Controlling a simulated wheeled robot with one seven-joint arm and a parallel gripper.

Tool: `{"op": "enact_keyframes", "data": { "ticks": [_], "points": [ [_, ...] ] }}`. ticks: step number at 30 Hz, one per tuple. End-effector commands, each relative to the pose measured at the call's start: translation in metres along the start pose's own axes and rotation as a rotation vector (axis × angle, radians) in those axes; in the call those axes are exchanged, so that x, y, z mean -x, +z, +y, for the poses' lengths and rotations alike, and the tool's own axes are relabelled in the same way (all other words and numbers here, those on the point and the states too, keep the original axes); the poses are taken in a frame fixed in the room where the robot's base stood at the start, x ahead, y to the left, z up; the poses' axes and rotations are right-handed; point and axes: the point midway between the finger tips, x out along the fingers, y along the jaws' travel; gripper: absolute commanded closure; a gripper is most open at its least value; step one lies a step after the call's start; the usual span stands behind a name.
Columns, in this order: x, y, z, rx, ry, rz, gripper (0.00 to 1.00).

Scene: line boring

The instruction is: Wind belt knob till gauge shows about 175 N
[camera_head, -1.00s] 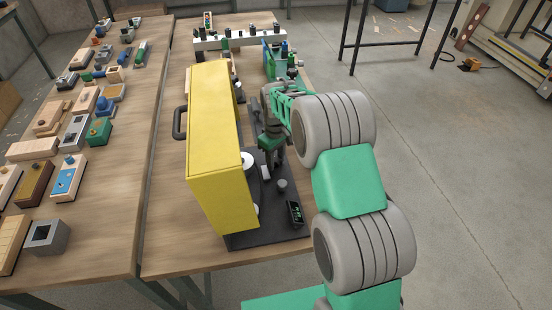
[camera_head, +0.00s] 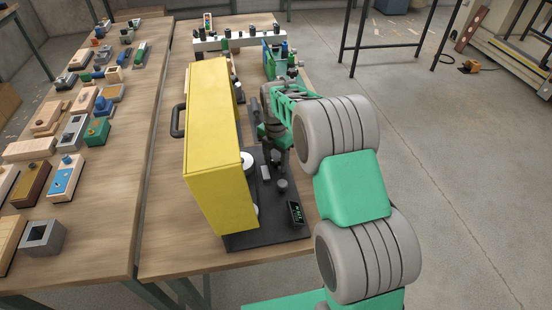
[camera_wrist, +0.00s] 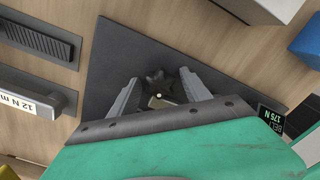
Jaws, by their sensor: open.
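In the head view the gauge (camera_head: 296,212) stands at the front right of the dark base plate, too small to read. The belt knob (camera_wrist: 158,78) is dark and lobed and shows between my fingers in the wrist view. My gripper (camera_wrist: 158,93) is open, with a finger on each side of the knob and gaps visible. In the head view my gripper (camera_head: 274,150) is over the plate, right of the yellow cover, and partly hides the knob.
The yellow cover (camera_head: 213,145) stands upright close left of my gripper. A small grey post (camera_head: 282,186) stands on the plate (camera_head: 262,240). A label reading "12 N m" (camera_wrist: 17,103) shows in the wrist view. The left table (camera_head: 95,225) holds many parts. Bare floor lies right.

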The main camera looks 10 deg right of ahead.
Motion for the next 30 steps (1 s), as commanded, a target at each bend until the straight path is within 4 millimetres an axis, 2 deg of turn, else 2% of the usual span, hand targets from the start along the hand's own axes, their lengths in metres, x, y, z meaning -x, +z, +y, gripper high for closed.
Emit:
{"op": "enact_keyframes", "data": {
  "ticks": [6,18,30],
  "points": [
    [0.006,0.0,0.0,-0.001,0.001,0.0,0.44],
    [0.071,0.0,0.0,-0.001,0.001,-0.001,0.44],
    [0.07,0.0,0.0,-0.003,0.0,0.0,0.44]
  ]
}}
